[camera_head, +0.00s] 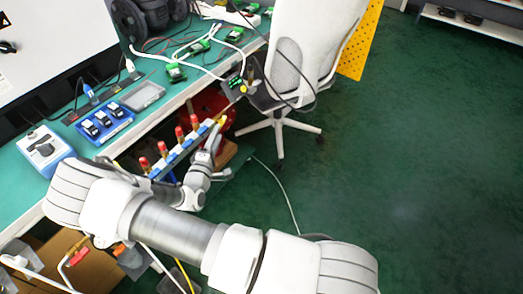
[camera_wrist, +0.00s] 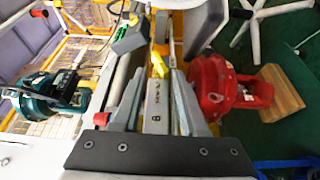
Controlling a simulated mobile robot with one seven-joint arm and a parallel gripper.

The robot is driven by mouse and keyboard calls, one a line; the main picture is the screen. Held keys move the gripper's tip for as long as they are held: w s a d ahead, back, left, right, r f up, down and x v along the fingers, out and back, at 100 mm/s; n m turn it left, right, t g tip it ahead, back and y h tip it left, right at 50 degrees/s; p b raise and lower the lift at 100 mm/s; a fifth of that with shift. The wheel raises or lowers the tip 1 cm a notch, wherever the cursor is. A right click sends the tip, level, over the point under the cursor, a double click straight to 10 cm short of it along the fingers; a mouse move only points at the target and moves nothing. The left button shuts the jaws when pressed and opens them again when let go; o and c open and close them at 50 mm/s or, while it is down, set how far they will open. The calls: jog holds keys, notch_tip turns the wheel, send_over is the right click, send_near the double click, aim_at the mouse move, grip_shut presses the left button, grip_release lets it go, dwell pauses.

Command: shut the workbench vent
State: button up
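A row of red-handled valves with blue parts (camera_head: 180,148) runs along a rail below the bench's front edge. A yellow handle (camera_head: 222,120) is at the rail's far end. It also shows in the wrist view (camera_wrist: 158,64), near the far end of a grey lettered bar (camera_wrist: 155,108). I cannot tell for certain which part is the vent. My gripper (camera_head: 213,143) is at the rail, near the yellow handle. In the wrist view my gripper (camera_wrist: 160,82) has its fingers apart, one on each side of the bar. I see no clear contact with the handle. A red handle (camera_wrist: 112,92) is left of the fingers.
The green-topped workbench (camera_head: 22,195) holds a blue tray (camera_head: 103,123) and green circuit boards (camera_head: 176,72). A white chair (camera_head: 302,45) stands beyond my gripper. A red machine (camera_wrist: 215,88) on a wooden block (camera_wrist: 283,92) is close on the right. Green floor on the right is clear.

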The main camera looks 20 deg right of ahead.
jog(key=p+v, duration=0.2)
jog(key=v, duration=1)
jog(key=s+d+r+m+g+y+b, duration=0.2)
jog(key=s+d+r+m+g+b, duration=0.4)
jog(key=s+d+r+m+g, duration=0.5)
jog(key=shift+s+d+r+g+b, duration=0.3)
jog(key=shift+s+d+r+g, duration=0.5)
jog(key=shift+g, duration=1.1)
jog(key=shift+w+d, duration=0.2)
jog(key=shift+d, duration=0.1)
